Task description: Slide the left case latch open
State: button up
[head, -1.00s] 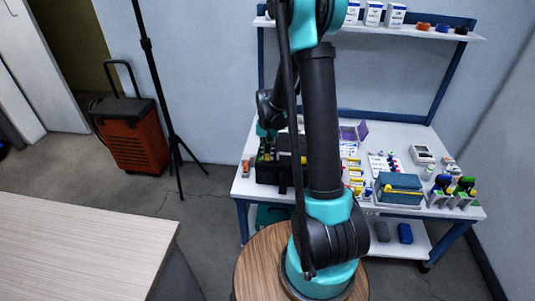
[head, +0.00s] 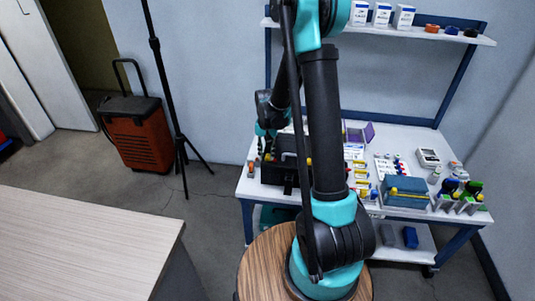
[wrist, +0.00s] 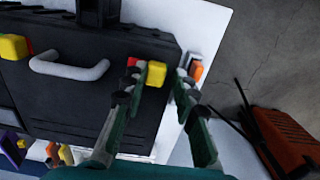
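The black case (wrist: 75,100) fills the left of the wrist view, with a grey handle (wrist: 68,69) on its face. One yellow latch (wrist: 156,73), with red beside it, sits right of the handle; another yellow latch (wrist: 13,46) is at the left edge. My gripper (wrist: 163,75) is open, its two green and black fingers on either side of the right-hand yellow latch. The left finger is close to the latch and overlaps its edge; I cannot tell whether they touch. In the head view the case (head: 272,174) is partly hidden by my arm.
A white workbench (head: 400,150) carries a teal box (head: 405,191), small bottles and a purple box (head: 360,132). An orange and white item (wrist: 195,71) lies beside the right finger. An orange cart (head: 140,137) and a tripod (head: 178,130) stand left of the bench.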

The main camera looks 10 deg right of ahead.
aim_at(267, 155)
notch_tip(267, 155, up, 12)
dwell(0.6)
jog(key=shift+s, duration=0.1)
jog(key=s+d+f+n+t, duration=0.1)
jog(key=s+d+t, duration=0.1)
jog(key=s, duration=0.9)
jog(key=s+d+f+n+t, duration=0.2)
jog(key=s+d, duration=0.2)
jog(key=s, duration=0.8)
jog(key=shift+d+n, duration=0.3)
